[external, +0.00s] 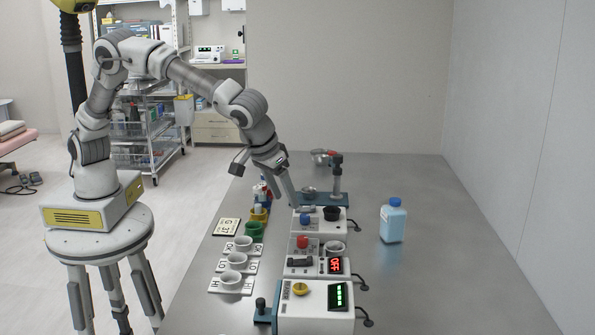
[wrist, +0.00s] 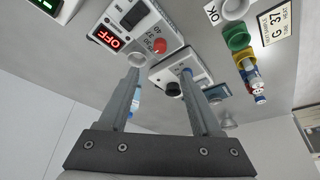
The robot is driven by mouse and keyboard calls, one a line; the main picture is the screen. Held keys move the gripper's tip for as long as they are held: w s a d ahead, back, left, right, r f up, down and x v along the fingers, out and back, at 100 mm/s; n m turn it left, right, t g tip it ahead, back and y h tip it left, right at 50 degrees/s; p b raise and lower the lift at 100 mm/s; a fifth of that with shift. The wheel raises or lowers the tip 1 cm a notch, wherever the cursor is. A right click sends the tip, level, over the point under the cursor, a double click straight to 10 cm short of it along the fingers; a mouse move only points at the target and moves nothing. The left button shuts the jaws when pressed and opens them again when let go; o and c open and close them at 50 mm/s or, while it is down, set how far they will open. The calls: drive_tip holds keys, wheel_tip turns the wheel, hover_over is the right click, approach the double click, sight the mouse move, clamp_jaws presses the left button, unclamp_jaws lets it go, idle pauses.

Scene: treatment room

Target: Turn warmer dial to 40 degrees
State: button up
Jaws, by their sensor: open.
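A white device in the middle of the row has a red dial (external: 302,242), a black switch (external: 299,262) and a red display (external: 335,265) reading OFF. In the wrist view, small numbers, seemingly including 40, stand by the red dial (wrist: 159,46); its exact setting is not readable. The white device behind has a blue knob (external: 305,218) and a black cup (external: 331,213). My gripper (external: 291,201) is open and empty above this far device. In the wrist view, the blue knob shows partly behind my right fingertip, and the red dial lies beyond the gap between my fingers (wrist: 160,73).
The nearest device has a yellow knob (external: 300,288) and a green display (external: 338,296). Left of the row are several white cups on cards (external: 232,283), a green cup (external: 254,230) and a sign (external: 227,227). A blue bottle (external: 393,221) stands right; the table right of it is clear.

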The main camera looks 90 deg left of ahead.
sight(302, 237)
drive_tip(key=x, duration=1.3)
drive_tip(key=shift+w+a+f+b, duration=0.1)
drive_tip(key=shift+w+f+b, duration=0.05)
drive_tip(key=shift+f+b, duration=0.2)
clamp_jaws()
